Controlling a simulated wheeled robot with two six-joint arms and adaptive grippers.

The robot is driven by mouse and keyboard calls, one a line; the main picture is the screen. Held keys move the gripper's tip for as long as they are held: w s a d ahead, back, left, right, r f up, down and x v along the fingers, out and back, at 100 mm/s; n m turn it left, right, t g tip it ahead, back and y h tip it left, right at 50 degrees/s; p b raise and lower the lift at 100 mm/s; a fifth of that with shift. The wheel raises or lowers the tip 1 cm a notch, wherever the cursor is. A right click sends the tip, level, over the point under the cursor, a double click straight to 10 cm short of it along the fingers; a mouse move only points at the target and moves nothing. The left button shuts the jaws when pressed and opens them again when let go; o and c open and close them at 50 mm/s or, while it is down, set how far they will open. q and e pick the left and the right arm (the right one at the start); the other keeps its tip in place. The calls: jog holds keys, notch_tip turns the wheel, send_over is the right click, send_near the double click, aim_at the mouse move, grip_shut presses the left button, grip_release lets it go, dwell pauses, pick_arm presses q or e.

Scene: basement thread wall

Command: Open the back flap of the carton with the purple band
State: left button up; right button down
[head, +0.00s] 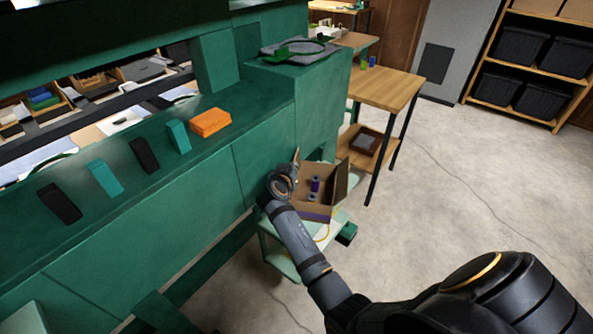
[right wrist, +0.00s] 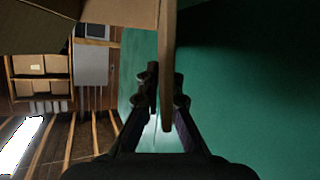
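The brown carton (head: 305,203) with a purple band low on its near side stands open-topped on a small pale green table. Purple spools (head: 315,185) show inside it. One flap (head: 342,182) stands up on its right side, and a thin upright flap edge (head: 297,156) shows at its far left. My right gripper (head: 283,180) is at the carton's left side, close to the green wall. In the right wrist view a cardboard flap (right wrist: 167,50) runs down between the fingertips (right wrist: 165,88), which close in on both its faces. My left gripper is out of view.
The green bench (head: 265,120) stands tight on the carton's left, with an orange stack (head: 210,122) and several dark and teal blocks on its ledge. A wooden table (head: 395,88) stands behind. The floor to the right is clear.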

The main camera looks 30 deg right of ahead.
jog(key=shift+w+a+f+n+g+h+b, duration=0.2)
jog(key=shift+w+a+n+g+h+b, duration=0.3)
jog(key=shift+a+n+b, duration=0.45)
jog(key=shift+w+d, duration=0.1)
jog(key=shift+d, duration=0.05)
